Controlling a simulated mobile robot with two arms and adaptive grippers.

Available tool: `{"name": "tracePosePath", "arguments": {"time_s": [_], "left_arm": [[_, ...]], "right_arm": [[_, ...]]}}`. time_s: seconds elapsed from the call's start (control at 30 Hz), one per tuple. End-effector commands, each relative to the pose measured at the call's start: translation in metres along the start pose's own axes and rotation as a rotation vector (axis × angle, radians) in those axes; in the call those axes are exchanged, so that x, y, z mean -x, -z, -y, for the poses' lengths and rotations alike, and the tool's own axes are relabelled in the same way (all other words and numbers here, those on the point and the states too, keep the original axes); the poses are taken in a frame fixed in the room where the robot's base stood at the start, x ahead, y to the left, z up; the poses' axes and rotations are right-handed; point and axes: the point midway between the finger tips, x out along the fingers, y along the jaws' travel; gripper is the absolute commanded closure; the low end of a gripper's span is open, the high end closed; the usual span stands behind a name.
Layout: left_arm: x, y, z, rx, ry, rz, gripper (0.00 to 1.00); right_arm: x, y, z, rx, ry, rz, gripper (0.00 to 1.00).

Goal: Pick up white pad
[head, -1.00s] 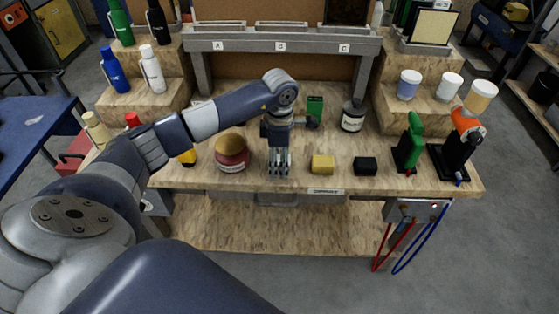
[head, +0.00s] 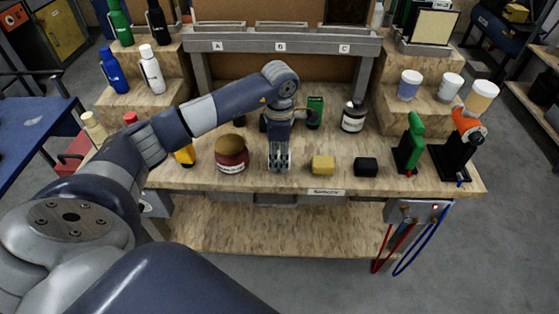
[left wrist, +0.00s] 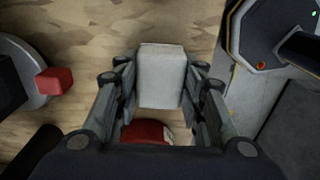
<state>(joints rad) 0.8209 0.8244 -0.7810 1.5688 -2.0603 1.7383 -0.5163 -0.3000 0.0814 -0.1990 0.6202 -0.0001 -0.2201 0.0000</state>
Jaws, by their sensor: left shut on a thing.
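The white pad (left wrist: 160,77) is a pale block between the fingers of my left gripper (left wrist: 158,88) in the left wrist view. The fingers press on its two sides. In the head view my left gripper (head: 279,160) points down over the front part of the wooden workbench (head: 230,182), between a red jar and a yellow block. The pad is hidden behind the fingers there. Whether it touches the bench I cannot tell. My right gripper is not in view.
A white-labelled bottle (head: 353,117) and a green item (head: 315,112) stand behind.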

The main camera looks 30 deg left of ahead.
Motion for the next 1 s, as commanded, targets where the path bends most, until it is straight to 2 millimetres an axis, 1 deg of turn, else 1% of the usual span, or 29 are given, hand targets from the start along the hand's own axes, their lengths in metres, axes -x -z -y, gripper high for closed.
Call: {"name": "tracePosePath", "arguments": {"time_s": [0.1, 0.27, 0.5, 0.6, 0.7, 0.83, 1.0], "left_arm": [[0.018, -0.001, -0.002, -0.001, -0.006, 0.003, 0.87], [0.018, -0.019, 0.032, -0.009, -0.001, 0.002, 0.87], [0.024, -0.05, 0.09, -0.009, -0.001, 0.004, 0.87], [0.027, -0.061, 0.109, -0.007, -0.001, 0.004, 0.87], [0.029, -0.068, 0.124, -0.005, -0.001, 0.002, 0.87], [0.031, -0.074, 0.136, -0.002, 0.0, 0.002, 0.87], [0.032, -0.076, 0.141, -0.001, 0.0, 0.0, 0.87]], "right_arm": [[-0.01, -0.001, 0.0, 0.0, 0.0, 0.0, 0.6], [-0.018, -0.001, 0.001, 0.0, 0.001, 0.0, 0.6], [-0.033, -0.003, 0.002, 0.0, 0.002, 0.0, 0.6], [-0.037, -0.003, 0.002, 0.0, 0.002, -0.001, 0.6], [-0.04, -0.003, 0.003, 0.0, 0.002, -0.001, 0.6], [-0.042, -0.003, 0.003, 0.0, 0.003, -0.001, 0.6], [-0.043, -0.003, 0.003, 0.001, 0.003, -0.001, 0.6]]}}
